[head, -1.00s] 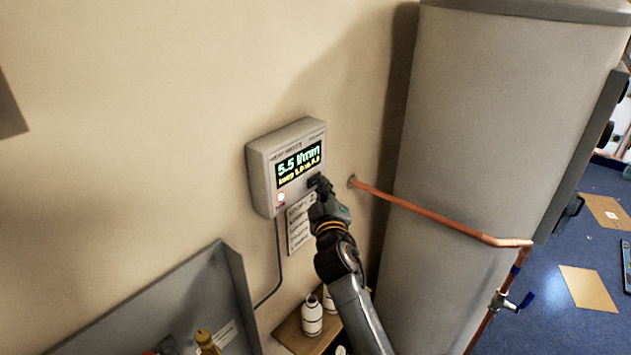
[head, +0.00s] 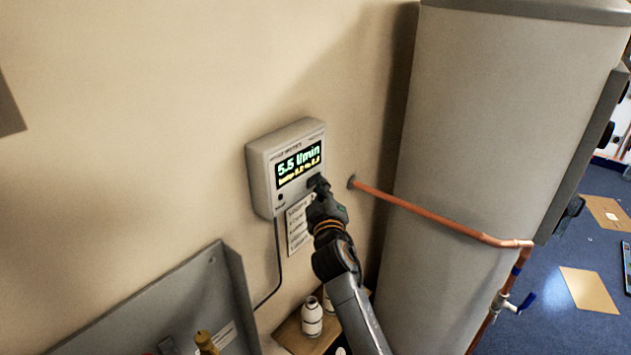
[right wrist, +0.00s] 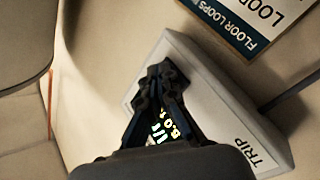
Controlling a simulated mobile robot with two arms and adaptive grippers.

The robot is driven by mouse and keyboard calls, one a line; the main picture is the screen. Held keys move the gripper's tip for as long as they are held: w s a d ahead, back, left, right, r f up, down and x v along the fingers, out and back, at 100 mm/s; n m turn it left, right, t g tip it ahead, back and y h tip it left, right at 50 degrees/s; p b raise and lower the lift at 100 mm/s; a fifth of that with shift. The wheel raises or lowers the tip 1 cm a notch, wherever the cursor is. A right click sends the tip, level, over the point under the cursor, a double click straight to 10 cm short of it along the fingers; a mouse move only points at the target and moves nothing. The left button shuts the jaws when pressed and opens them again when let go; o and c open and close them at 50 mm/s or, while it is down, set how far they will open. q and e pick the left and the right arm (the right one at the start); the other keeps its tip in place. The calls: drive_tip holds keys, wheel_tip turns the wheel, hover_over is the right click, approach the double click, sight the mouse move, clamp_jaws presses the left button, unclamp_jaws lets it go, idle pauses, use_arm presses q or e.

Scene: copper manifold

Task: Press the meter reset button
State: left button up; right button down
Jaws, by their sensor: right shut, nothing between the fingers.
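The meter (head: 262,184) is a pale grey box on the beige wall in the head view, with a lit screen (head: 299,164) reading 5.5 l/min and a yellow line below. A small dark round lamp (head: 281,197) sits at its lower left. My right gripper (head: 318,182) is shut and empty at the lower right of the meter's face and covers that part, so I cannot see the reset button or tell contact. In the right wrist view the closed fingers (right wrist: 166,75) lie over the meter (right wrist: 225,125), which bears the word TRIP. My left gripper is not in view.
A copper pipe (head: 430,219) runs from the wall across the large grey cylinder (head: 490,120), right of my arm. A label plate (head: 298,228) is under the meter. White bottles (head: 312,318) stand on a shelf below. A grey panel (head: 180,305) is at lower left.

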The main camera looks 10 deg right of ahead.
drive_tip(key=shift+s+d+p, duration=0.4)
drive_tip(key=shift+s, duration=0.2)
drive_tip(key=s+d+p, duration=0.1)
drive_tip(key=s, duration=0.1)
drive_tip(key=s+d+p, duration=0.1)
drive_tip(key=s+d, duration=0.1)
drive_tip(key=shift+p, duration=0.35)
drive_tip(key=shift+f, duration=0.1)
idle(0.4)
